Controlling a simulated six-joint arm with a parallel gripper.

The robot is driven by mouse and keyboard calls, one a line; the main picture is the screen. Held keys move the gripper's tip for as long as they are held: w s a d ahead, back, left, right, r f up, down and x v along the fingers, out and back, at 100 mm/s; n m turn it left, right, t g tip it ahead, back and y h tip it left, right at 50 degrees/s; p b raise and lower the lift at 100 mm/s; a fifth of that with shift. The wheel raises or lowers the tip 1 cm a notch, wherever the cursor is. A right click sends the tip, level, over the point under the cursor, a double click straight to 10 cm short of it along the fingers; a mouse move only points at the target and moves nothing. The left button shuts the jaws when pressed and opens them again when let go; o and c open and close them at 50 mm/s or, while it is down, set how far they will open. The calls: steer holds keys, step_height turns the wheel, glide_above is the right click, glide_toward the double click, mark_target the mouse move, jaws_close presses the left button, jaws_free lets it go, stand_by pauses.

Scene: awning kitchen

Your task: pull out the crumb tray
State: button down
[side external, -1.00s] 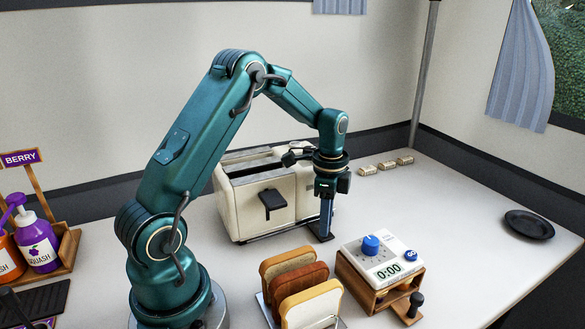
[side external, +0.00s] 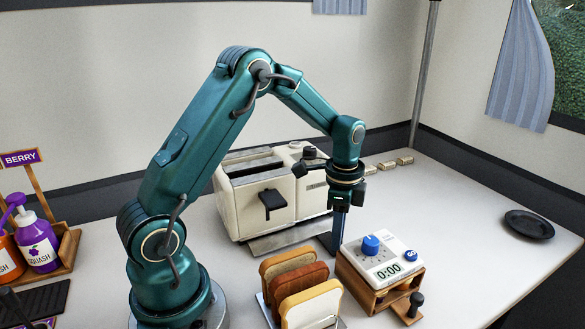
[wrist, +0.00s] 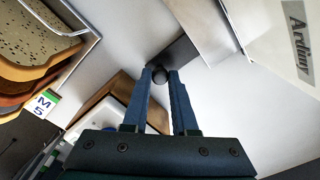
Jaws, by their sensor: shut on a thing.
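The cream toaster (side external: 250,200) stands near the back of the counter, with a dark lever on its front. The grey metal crumb tray (side external: 282,239) sticks out from under the toaster's front; it also shows in the wrist view (wrist: 205,28). My gripper (side external: 333,250) points straight down in front of the toaster's right part.
A timer (side external: 385,258) in a wooden stand is close to the right of my gripper. A rack with several bread slices (side external: 302,288) stands in front of the tray. Squash bottles (side external: 38,243) are at left. A dark plate (side external: 529,225) lies at right, with clear counter before it.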

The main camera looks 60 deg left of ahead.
steer(key=c, duration=0.7)
jaws_free()
steer(key=shift+r, duration=2.6)
steer(key=s+d+r+n+t, duration=0.1)
steer(key=s+d+r+t, duration=0.4)
steer(key=r, duration=0.6)
steer(key=s+d+f+n, duration=0.1)
steer(key=s+n, duration=0.1)
steer(key=s, duration=0.1)
steer(key=s+d+f+n, duration=0.1)
steer(key=s+n, duration=0.2)
steer(key=s, duration=0.1)
steer(key=s+d+n, duration=0.1)
steer(key=s+n, duration=0.2)
steer(key=shift+s+f+t, duration=0.3)
steer(key=shift+s+f, duration=0.05)
steer(key=shift+f, duration=0.05)
